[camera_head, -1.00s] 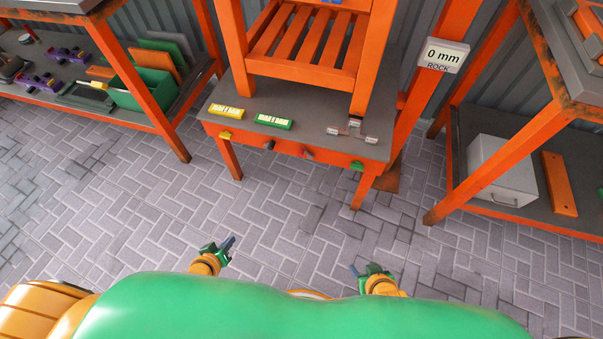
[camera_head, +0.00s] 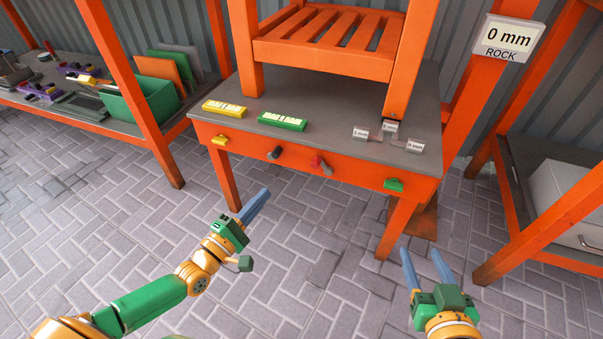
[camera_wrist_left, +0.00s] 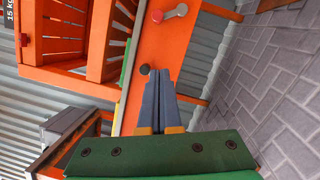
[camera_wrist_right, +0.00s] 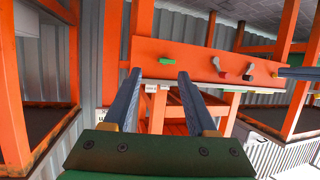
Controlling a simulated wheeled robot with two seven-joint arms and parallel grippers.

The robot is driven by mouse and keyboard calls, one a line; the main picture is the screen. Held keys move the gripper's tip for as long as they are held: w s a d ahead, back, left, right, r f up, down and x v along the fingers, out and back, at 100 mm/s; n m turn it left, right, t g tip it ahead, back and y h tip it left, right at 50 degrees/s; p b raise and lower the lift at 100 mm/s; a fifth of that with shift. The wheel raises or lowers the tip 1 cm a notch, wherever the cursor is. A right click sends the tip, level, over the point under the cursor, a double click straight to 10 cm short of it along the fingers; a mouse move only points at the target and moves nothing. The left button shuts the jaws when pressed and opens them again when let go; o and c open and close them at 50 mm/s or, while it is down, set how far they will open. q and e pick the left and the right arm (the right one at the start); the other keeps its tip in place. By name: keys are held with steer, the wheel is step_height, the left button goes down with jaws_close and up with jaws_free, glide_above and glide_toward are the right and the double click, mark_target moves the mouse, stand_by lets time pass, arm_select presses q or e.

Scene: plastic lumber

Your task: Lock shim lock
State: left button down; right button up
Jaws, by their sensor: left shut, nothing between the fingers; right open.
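An orange-framed table (camera_head: 300,165) carries an orange slatted chair (camera_head: 330,42). The table's front rail has a red lever (camera_head: 320,164), a dark knob (camera_head: 274,153), a yellow tab (camera_head: 220,141) and a green tab (camera_head: 393,185). The red lever also shows in the left wrist view (camera_wrist_left: 157,15). My left gripper (camera_head: 264,193) is shut and empty, in front of and below the rail. My right gripper (camera_head: 419,251) is open and empty, in front of the table's right leg.
A yellow block (camera_head: 225,109) and a green block (camera_head: 282,121) lie on the tabletop. A sign (camera_head: 507,37) reads "0 mm ROCK". A shelf with a green bin (camera_head: 145,102) stands left; a grey box (camera_head: 570,205) sits on the right shelf. The paved floor between is clear.

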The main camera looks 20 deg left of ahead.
arm_select(q)
steer(key=b+x, duration=0.3)
steer(key=x, duration=0.7)
steer(key=shift+d, duration=0.1)
arm_select(e)
steer(key=s+a+r+n+t+y, duration=0.1)
steer(key=s+r+t+y, duration=0.2)
steer(key=r+t, duration=0.5)
steer(key=s+a+r+n+t+y, duration=0.1)
steer(key=s+r+t+y, duration=0.3)
steer(key=r, duration=0.9)
arm_select(q)
steer(key=d, duration=0.1)
steer(key=d+r+p, duration=0.1)
steer(key=d, duration=0.1)
steer(key=shift+d+r, duration=0.1)
steer(key=shift+d, duration=0.2)
arm_select(e)
steer(key=w+f+m+g+h, duration=0.1)
steer(key=w+f+g+h, duration=0.3)
steer(key=w+f, duration=0.3)
steer(key=shift+w+f+g, duration=0.3)
steer(key=shift+f+g, duration=0.1)
steer(key=shift+f, duration=0.45)
